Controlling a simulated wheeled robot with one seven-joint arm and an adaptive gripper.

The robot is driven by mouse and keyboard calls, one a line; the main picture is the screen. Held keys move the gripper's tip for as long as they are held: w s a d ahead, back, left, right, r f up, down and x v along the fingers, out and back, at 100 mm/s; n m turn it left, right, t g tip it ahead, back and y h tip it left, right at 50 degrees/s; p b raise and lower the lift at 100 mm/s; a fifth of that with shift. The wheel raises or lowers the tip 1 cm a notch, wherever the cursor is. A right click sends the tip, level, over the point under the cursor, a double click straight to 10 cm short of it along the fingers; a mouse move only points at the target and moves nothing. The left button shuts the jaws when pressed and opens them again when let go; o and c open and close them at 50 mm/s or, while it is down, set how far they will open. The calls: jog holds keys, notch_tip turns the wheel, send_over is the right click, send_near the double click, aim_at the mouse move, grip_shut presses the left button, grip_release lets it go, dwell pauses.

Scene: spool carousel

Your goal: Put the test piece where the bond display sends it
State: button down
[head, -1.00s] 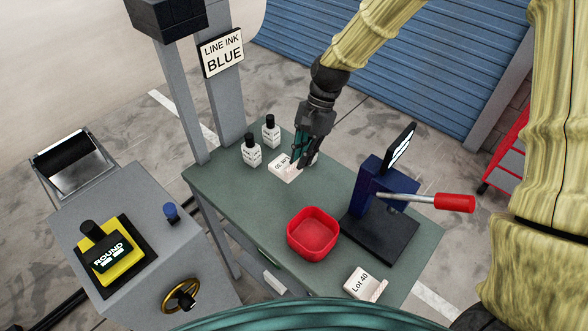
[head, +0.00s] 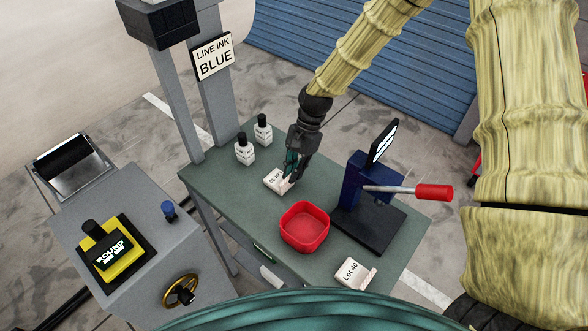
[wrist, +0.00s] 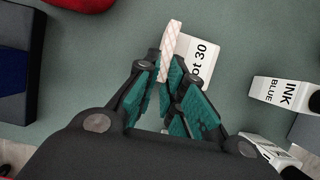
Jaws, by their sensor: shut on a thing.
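The test piece is a white tile marked Lot 30 (wrist: 200,58) with a pale pink hatched strip (wrist: 172,45) along one side. My gripper (wrist: 165,76) is shut on this strip. In the head view the tile (head: 273,180) shows just left of my gripper (head: 290,178), whose fingers hide part of it. I cannot tell whether the tile touches the table. The blue press (head: 366,180) carries a black display (head: 383,142), seen at a slant; its white marks are unreadable. A second tile marked Lot 40 (head: 350,270) lies at the table's near edge.
A red bowl (head: 304,227) stands on the green table (head: 235,190), close to the press. Two ink bottles (head: 245,150) stand behind the tile. The press's red-handled lever (head: 433,192) sticks out right. A grey cabinet (head: 150,215) with a ROUND display (head: 112,252) stands left.

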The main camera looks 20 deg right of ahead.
jog(key=shift+s+r, duration=0.2)
jog(key=shift+s, duration=0.05)
jog(key=shift+f, duration=0.25)
jog(key=c, duration=1.5)
grip_release()
jog(key=shift+w, duration=0.15)
jog(key=shift+r, duration=0.1)
jog(key=shift+w+d+r+b, duration=0.2)
jog(key=shift+r+b, duration=0.15)
jog(key=shift+r, duration=0.2)
jog(key=shift+s+b+v, duration=0.2)
jog(key=shift+b+v, duration=1.6)
jog(key=shift+v, duration=3.7)
jog(key=shift+r, duration=0.1)
